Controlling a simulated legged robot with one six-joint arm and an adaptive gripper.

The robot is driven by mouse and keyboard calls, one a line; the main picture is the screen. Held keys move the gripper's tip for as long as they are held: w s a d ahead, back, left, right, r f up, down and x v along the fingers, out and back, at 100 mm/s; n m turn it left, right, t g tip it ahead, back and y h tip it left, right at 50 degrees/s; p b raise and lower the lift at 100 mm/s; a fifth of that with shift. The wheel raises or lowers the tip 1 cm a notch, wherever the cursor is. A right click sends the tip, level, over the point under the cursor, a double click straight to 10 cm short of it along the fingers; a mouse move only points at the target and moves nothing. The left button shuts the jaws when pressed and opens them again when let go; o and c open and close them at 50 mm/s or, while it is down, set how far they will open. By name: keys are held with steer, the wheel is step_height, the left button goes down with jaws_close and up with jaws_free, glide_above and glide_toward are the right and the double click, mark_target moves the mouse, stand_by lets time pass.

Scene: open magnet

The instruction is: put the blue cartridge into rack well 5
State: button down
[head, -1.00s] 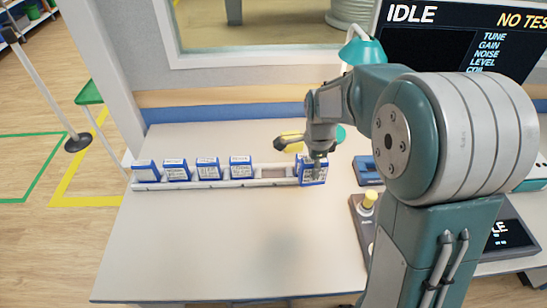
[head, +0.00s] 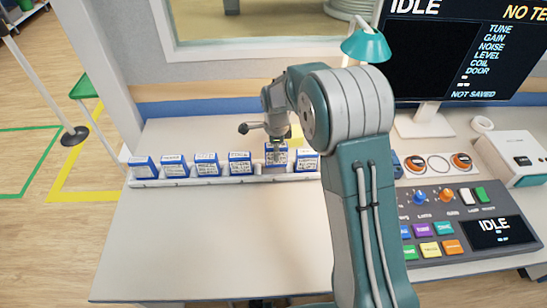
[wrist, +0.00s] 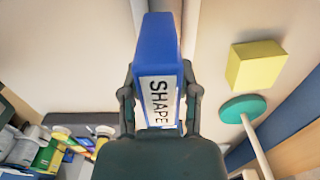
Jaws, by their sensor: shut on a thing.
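My gripper (head: 277,142) is shut on a blue cartridge (head: 276,156) with a white label. In the wrist view the held cartridge (wrist: 158,45) sits between both fingers, and its label reads "SHAPE". In the head view it is upright at the fifth place from the left of the white rack (head: 225,181). Its top stands a little higher than the neighbouring cartridges. The well under it is hidden, so I cannot tell whether its lower end is inside. Several similar cartridges (head: 207,165) fill the places to its left, and one cartridge (head: 306,162) is at its right.
A control panel (head: 450,222) with coloured buttons and a monitor (head: 450,55) stand at the right. A teal lamp (head: 366,45) is behind my arm. A yellow block (wrist: 255,65) shows in the wrist view. The table front (head: 210,240) is clear.

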steer(key=shift+w+a+f, duration=0.35)
steer(key=shift+a+f, duration=0.1)
steer(key=shift+f, duration=0.15)
step_height(320, 180, down, 3)
steer(key=shift+w+d+f, duration=0.1)
steer(key=shift+w+f, duration=0.05)
steer(key=shift+c, duration=1.7)
jaws_free()
step_height(320, 180, up, 12)
steer(key=shift+r, duration=0.15)
